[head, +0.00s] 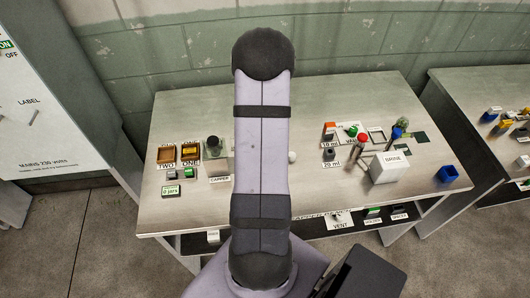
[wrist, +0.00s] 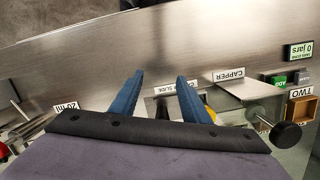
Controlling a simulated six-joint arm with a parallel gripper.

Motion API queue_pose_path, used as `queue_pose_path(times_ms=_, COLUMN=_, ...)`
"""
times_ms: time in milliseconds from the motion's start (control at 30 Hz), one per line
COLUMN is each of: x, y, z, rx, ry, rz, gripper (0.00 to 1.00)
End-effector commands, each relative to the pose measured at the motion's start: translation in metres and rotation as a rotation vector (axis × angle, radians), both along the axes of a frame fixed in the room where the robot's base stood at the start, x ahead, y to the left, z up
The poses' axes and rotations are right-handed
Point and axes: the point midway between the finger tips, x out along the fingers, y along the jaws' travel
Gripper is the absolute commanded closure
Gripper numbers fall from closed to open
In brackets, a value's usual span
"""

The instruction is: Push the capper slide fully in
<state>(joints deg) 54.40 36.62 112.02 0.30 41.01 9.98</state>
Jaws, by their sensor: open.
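My gripper (wrist: 160,76) shows in the wrist view with two blue fingers spread apart and nothing held between them. It is over the bench near the partly covered capper slide label (wrist: 178,88). The capper (wrist: 245,90) is a grey metal piece right of the fingers, by its CAPPER label (wrist: 229,75). The slide itself is largely hidden by my fingers and palm, so I cannot tell how far in it is. In the head view the capper label (head: 219,180) shows left of my arm, which hides the gripper. A small white ball (head: 292,156) peeks out at the arm's right.
A black knob (head: 213,141) stands by the capper, beside two wooden trays (head: 178,153) and a "0 jars" display (head: 171,190). Right of my arm are a white brine box (head: 390,168), bottles and a blue cup (head: 447,174). The bench front (head: 200,218) looks mostly clear.

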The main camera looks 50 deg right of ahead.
Motion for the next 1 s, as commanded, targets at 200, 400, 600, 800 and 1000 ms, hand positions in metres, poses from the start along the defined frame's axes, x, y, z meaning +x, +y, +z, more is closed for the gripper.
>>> queue_pose_path(times_ms=200, x=0.050, y=-0.069, z=0.025, rx=-0.146, ry=-0.077, rz=-0.221, gripper=0.58)
queue_pose_path(times_ms=400, x=0.052, y=-0.071, z=0.026, rx=-0.156, ry=-0.067, rz=-0.392, gripper=0.58)
queue_pose_path(times_ms=600, x=0.052, y=-0.070, z=0.026, rx=-0.158, ry=-0.062, rz=-0.445, gripper=0.58)
queue_pose_path(times_ms=800, x=0.052, y=-0.070, z=0.020, rx=-0.156, ry=-0.060, rz=-0.444, gripper=0.58)
queue_pose_path(times_ms=1000, x=0.051, y=-0.069, z=0.000, rx=-0.154, ry=-0.059, rz=-0.443, gripper=0.58)
